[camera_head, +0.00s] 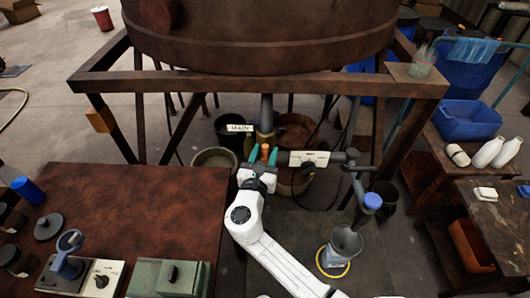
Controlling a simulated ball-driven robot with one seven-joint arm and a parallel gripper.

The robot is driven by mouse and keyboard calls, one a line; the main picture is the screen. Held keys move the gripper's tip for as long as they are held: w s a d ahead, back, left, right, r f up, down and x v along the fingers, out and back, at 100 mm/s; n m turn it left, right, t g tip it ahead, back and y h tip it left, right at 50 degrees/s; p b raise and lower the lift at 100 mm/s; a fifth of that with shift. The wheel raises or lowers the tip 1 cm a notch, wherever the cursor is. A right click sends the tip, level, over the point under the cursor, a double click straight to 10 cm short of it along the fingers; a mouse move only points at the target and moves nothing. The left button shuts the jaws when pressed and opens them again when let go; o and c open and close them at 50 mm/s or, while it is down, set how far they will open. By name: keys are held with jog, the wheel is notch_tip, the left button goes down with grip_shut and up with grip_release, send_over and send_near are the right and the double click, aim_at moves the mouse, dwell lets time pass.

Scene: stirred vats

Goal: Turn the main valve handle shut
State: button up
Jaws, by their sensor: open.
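A white label reading MAIN (240,128) is beside the vertical pipe (267,112) under the large rusty vat (260,38). Just below it, a small orange piece (265,152), which looks like the main valve handle, shows between the teal fingers of my gripper (261,155). The fingers are open, one on each side of it. I cannot tell whether they touch it. My gripper hides most of the valve body and the lower part of the handle.
A rusty table (140,195) is at left. Buckets (214,163) and frame legs crowd the space beneath the vat.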

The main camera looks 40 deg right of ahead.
jog(key=shift+w+d, duration=0.1)
jog(key=shift+d, duration=0.05)
jog(key=shift+c, duration=0.2)
grip_shut()
jog(key=shift+m, duration=0.4)
jog(key=m, duration=0.1)
jog(key=m+b, duration=0.1)
jog(key=m, duration=0.1)
jog(key=shift+s+d+f+y, duration=0.15)
jog(key=shift+s+d+y, duration=0.15)
jog(key=shift+y, duration=0.1)
jog(key=shift+s+d+f+m+t+y+b, duration=0.2)
jog(key=shift+f+m+y+b, duration=0.25)
jog(key=shift+m+b, duration=1.2)
jog(key=shift+s+d+f+m+t+y+b, duration=0.15)
jog(key=shift+m+y+b, duration=0.6)
jog(key=shift+m, duration=1.6)
jog(key=shift+s+d+f+m+t+y+b, duration=0.15)
jog(key=shift+f+m+t+y+b, duration=0.2)
jog(key=shift+m+b, duration=1.35)
jog(key=shift+m, duration=0.4)
